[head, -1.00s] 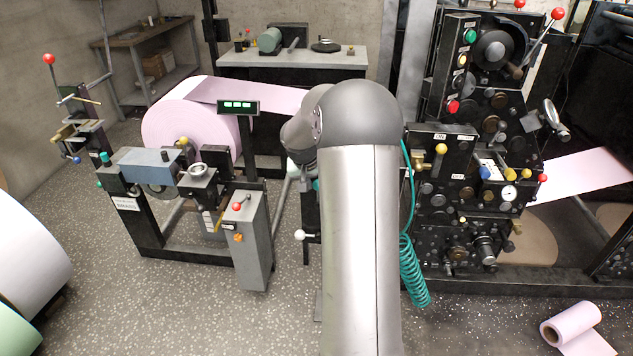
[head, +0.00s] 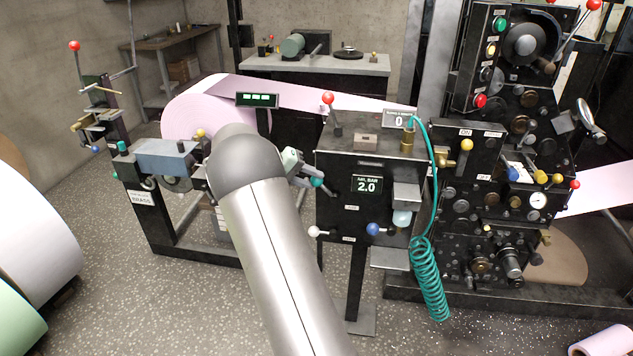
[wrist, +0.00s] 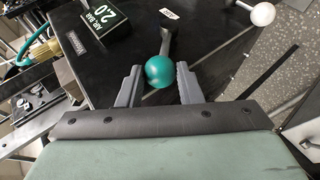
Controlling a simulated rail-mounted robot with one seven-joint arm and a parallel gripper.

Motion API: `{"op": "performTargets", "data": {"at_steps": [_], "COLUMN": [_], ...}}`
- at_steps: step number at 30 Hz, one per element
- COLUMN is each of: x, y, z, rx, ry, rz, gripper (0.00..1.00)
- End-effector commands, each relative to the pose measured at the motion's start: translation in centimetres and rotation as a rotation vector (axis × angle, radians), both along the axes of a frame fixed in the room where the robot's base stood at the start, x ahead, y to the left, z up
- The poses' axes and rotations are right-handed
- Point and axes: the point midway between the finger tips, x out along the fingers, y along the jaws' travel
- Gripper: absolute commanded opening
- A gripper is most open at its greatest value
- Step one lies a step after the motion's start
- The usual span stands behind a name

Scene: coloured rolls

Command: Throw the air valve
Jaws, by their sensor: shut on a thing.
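The air valve lever has a teal ball knob (wrist: 159,70) on a dark arm, at the side of the black control box (head: 345,155). A small white label sits near its far end in the wrist view. The knob also shows in the head view (head: 317,182), just left of the box. My gripper (wrist: 158,82) has a grey finger on each side of the knob and is shut on it. The box's display (head: 367,184) reads 2.0 bar. My arm hides the area left of the knob in the head view.
A white-knobbed lever (head: 314,231) and a blue knob (head: 373,229) sit low on the box. A red-knobbed lever (head: 328,98) stands on top. A coiled teal hose (head: 430,280) hangs to the right. The pink roll (head: 195,108) stands behind my arm.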

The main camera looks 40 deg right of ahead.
Motion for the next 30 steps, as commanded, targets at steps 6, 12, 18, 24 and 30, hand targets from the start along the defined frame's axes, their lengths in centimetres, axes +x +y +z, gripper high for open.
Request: {"op": "performTargets", "data": {"at_steps": [6, 12, 18, 24, 30], "x": [1.1, 1.7, 2.0, 2.1, 2.0], "y": [1.1, 1.6, 1.8, 1.9, 1.8], "z": [-2.2, -3.9, -5.4, -6.5, -7.1], "rx": [-0.139, -0.263, -0.373, -0.459, -0.510], "ry": [0.159, 0.300, 0.426, 0.523, 0.583], "rz": [0.005, 0.004, 0.003, 0.002, 0.001], "gripper": [0.00, 0.00, 0.00, 0.00, 0.00]}}
